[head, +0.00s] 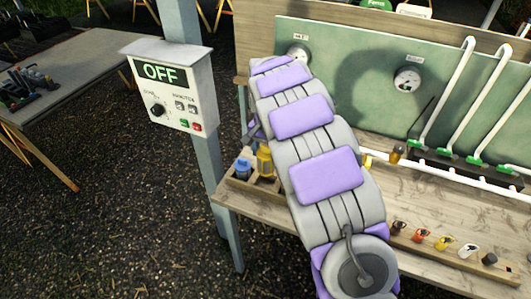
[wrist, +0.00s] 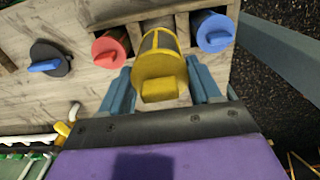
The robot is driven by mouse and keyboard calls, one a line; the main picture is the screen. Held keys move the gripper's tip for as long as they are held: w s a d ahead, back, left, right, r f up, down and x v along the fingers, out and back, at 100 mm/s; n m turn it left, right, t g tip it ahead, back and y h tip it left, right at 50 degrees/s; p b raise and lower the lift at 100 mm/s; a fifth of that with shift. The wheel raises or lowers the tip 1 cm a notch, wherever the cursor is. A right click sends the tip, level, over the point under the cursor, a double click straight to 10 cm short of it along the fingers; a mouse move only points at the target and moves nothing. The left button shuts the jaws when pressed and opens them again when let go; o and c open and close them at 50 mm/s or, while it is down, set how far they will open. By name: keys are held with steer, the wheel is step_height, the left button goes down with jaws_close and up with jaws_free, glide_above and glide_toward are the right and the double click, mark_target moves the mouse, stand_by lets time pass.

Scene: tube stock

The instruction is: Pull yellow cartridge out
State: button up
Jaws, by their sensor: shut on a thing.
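The yellow cartridge (wrist: 160,68) sits between my gripper's two blue-grey fingers in the wrist view, its block-shaped handle facing the camera. My gripper (wrist: 162,84) is shut on it. Its far end is at the middle slot of a wooden rack (wrist: 190,52); how deep it sits there is hidden. In the head view the yellow cartridge (head: 265,161) shows upright left of my arm, next to a blue cartridge (head: 243,168). In the wrist view a red cartridge (wrist: 110,47) is to its left and the blue cartridge (wrist: 214,33) to its right.
A dark round knob with a blue handle (wrist: 48,58) is left of the red cartridge. A control box reading OFF (head: 170,85) hangs on a post left of the bench. White pipes (head: 455,90) and several small coloured valves (head: 420,236) lie right of my arm.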

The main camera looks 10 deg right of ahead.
steer(key=shift+r, duration=0.15)
steer(key=shift+r+p, duration=1.35)
steer(key=shift+r, duration=1.1)
